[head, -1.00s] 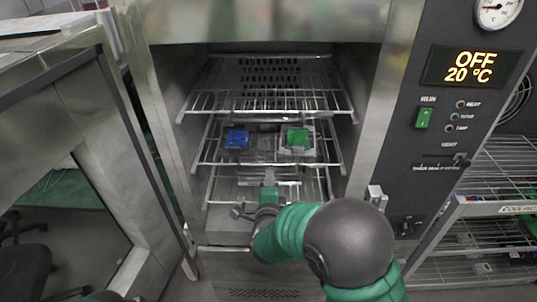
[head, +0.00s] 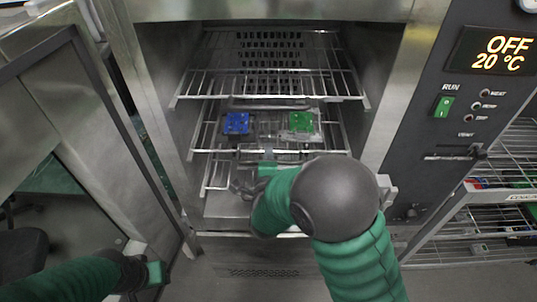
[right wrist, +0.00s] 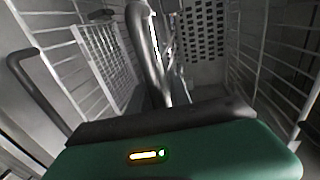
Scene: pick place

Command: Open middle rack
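The middle rack (head: 268,142) is a wire shelf inside the open oven. It carries a blue piece (head: 236,123) at left and a green piece (head: 301,122) on a clear holder at right. My right gripper (head: 243,186) is inside the oven, at the front and just below the middle rack's front edge, partly hidden by my arm. In the right wrist view, shiny curved metal (right wrist: 150,50) rises close to the gripper; I cannot tell whether it is gripped. My left gripper (head: 155,272) is low at left, outside the oven, by the door.
An upper wire rack (head: 270,83) sits empty above, and a lower rack (head: 218,175) lies below. The open oven door (head: 100,150) stands at left. The control panel (head: 470,105) reads OFF, 20 °C. A cooling rack (head: 500,215) stands at right.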

